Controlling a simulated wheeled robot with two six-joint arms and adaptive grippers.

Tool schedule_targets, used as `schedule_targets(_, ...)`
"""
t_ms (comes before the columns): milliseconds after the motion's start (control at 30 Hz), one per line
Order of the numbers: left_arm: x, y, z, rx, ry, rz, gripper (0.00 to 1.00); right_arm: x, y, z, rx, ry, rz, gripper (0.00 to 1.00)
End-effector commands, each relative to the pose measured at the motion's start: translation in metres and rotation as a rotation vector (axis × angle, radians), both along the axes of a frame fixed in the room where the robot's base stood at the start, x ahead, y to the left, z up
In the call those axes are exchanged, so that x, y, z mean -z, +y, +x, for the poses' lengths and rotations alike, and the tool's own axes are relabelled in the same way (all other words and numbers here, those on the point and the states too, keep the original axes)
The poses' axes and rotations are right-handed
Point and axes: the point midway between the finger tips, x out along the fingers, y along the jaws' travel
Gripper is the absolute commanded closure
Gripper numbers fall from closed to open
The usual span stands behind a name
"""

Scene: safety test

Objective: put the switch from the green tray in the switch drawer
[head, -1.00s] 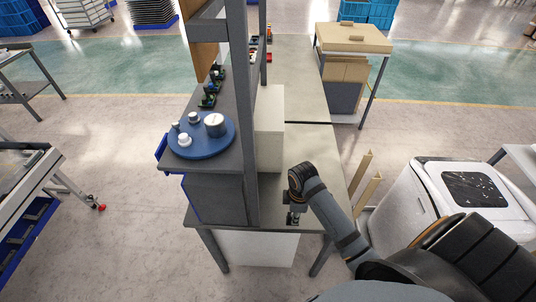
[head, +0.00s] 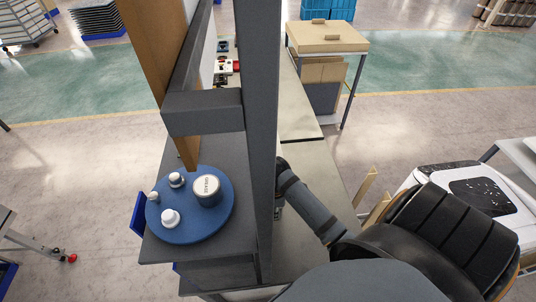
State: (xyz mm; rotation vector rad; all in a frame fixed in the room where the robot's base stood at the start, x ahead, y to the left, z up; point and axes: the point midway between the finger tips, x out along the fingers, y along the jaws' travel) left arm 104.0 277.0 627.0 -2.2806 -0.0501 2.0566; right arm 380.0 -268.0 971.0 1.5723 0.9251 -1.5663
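I cannot make out a green tray, a switch or a drawer marked for switches. Small red, white and dark parts (head: 226,68) stand far back on the grey shelf, partly behind the frame; they are too small to tell apart. My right arm reaches in from the lower right over the workbench (head: 318,160). Its gripper is hidden behind the grey upright post. My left arm and gripper are not in view.
A round blue turntable (head: 222,222) with a grey-white canister (head: 207,190) and small white knobs stands on the near shelf end. The grey post (head: 259,120) rises close beside my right arm. A cardboard-topped stand (head: 327,38) is behind.

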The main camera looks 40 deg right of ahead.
Motion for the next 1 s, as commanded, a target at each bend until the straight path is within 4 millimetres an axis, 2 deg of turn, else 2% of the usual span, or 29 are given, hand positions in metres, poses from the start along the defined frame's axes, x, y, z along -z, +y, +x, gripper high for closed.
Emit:
schedule_targets(100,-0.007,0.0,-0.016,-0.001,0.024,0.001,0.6,0.023,0.001,-0.002,0.001,0.007,0.002,1.0)
schedule_targets(233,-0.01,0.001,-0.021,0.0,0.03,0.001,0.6,0.045,0.0,-0.001,0.001,0.004,0.0,1.0)
schedule_targets(333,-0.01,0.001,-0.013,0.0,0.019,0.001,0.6,0.052,0.0,0.0,0.0,0.001,0.0,1.0)
schedule_targets(433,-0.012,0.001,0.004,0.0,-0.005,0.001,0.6,0.056,0.0,0.0,0.0,0.002,0.001,1.0)
schedule_targets(500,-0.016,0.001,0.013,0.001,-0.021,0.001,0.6,0.067,0.001,-0.001,0.001,0.004,0.001,1.0)
schedule_targets(633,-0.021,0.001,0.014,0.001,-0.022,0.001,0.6,0.087,0.0,0.0,0.001,0.004,0.0,1.0)
schedule_targets(833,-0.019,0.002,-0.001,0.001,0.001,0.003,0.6,0.094,0.0,0.0,-0.001,0.0,-0.001,1.0)
schedule_targets(1000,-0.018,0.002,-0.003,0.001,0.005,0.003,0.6,0.096,0.0,0.0,0.0,0.001,0.0,1.0)
